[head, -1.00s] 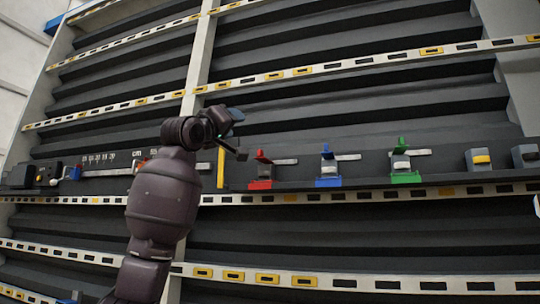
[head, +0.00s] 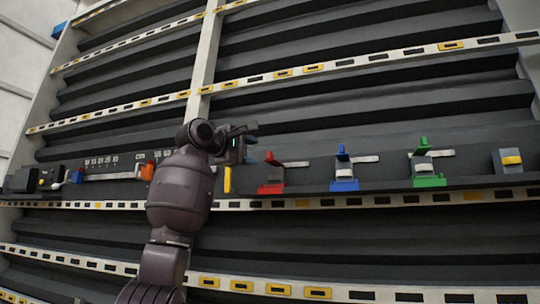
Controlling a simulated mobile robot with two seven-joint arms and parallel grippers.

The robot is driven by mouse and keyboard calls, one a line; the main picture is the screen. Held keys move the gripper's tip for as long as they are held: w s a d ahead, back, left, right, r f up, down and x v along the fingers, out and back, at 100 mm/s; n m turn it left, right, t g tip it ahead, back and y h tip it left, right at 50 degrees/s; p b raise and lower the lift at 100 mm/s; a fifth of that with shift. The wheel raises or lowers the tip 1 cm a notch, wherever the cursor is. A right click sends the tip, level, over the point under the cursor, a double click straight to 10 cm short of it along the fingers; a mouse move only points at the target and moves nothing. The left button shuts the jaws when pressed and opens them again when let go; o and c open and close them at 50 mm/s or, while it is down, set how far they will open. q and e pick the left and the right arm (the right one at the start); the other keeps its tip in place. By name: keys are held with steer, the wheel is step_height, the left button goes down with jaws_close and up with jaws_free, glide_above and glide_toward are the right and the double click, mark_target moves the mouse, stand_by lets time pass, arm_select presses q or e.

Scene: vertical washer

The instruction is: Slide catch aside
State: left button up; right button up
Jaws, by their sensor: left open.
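A row of catches sits on the dark rail across the washer front: a red one (head: 270,188), a blue one (head: 344,185) and a green one (head: 428,181), each with an upright coloured tab and a light bar extending right. The frames do not show which one the task means. My left gripper (head: 246,146) is open and empty, up and left of the red catch, with a small gap visible in the picture; its depth is unclear. My left arm hides part of the rail behind it. My right gripper is not in view.
An orange slider (head: 147,171) on a marked scale and a blue knob (head: 77,176) lie left. A grey block with a yellow front (head: 511,160) is at right.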

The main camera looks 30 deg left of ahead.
mark_target(269, 152)
arm_select(q)
steer(key=w+p, duration=0.1)
steer(key=w, duration=0.1)
steer(key=w+d+p, duration=0.1)
steer(key=w, duration=0.2)
steer(key=w+p, duration=0.1)
steer(key=w, duration=0.2)
steer(key=shift+d+r, duration=0.1)
steer(key=shift+d, duration=0.15)
steer(key=shift+s+r, duration=0.15)
steer(key=shift+s, duration=0.05)
jaws_close()
